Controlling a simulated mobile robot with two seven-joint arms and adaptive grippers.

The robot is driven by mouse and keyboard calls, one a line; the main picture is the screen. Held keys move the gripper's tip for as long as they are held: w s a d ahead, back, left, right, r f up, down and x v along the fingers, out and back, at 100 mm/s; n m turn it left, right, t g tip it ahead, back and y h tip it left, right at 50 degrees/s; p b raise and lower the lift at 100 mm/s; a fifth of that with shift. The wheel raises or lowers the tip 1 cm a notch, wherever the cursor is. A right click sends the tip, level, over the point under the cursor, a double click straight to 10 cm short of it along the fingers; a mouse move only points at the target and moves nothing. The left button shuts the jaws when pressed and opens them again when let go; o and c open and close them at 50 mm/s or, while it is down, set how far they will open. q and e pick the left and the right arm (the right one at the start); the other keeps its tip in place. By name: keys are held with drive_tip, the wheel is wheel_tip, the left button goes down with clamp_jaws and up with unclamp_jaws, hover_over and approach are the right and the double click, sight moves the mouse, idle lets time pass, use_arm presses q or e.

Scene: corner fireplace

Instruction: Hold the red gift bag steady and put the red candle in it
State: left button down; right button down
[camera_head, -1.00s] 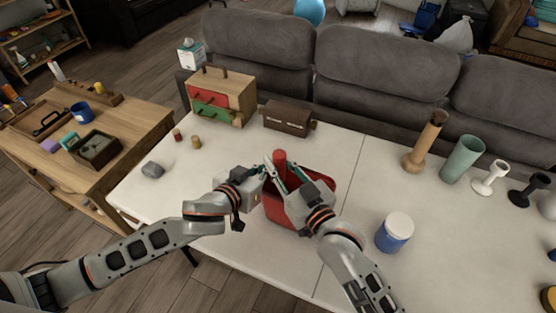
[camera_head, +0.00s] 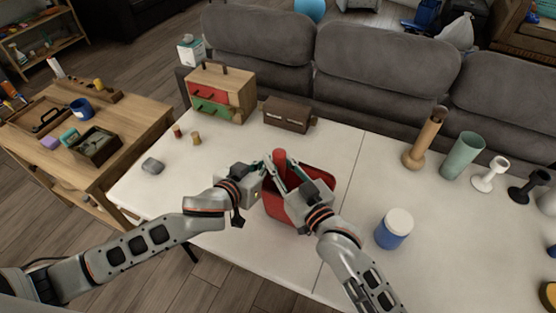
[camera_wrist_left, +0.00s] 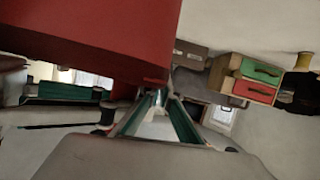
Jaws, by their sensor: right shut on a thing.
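The red gift bag (camera_head: 325,172) stands open on the white table, near its front edge. The red candle (camera_head: 280,156) is upright at the bag's back left, its top above the rim; its lower part is hidden by the fingers. My right gripper (camera_head: 276,168) reaches over the bag and is shut on the candle. My left gripper (camera_head: 264,168) is at the bag's left side. In the left wrist view its two fingers (camera_wrist_left: 160,98) converge close to the red bag wall (camera_wrist_left: 90,35); whether they grip the bag is unclear.
A drawer box (camera_head: 222,92) and a brown box (camera_head: 288,114) stand at the back of the table. A blue jar (camera_head: 393,231) is to the right of the bag. A wooden vase (camera_head: 424,140) and a green cup (camera_head: 462,157) stand farther right. The sofa (camera_head: 385,70) is behind.

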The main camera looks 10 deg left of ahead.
use_arm(q)
drive_tip(key=shift+r, duration=0.1)
use_arm(e)
drive_tip(key=c, duration=1.7)
unclamp_jaws()
drive_tip(key=shift+s+f, duration=0.1)
drive_tip(key=shift+f, duration=0.25)
drive_tip(key=shift+s+f, duration=0.1)
drive_tip(key=shift+f, duration=0.05)
drive_tip(key=shift+s+d+f, duration=0.1)
drive_tip(key=shift+s+d, duration=0.15)
drive_tip(key=shift+s, duration=0.25)
drive_tip(key=v, duration=0.5)
drive_tip(key=shift+s+d+r, duration=0.2)
drive_tip(key=shift+d+r, duration=0.15)
drive_tip(key=shift+s+d+r, duration=0.2)
drive_tip(key=shift+s+d, duration=0.15)
use_arm(q)
drive_tip(key=c, duration=2.7)
unclamp_jaws()
drive_tip(key=shift+c, duration=0.2)
drive_tip(key=o, duration=0.6)
drive_tip(key=shift+c, duration=0.2)
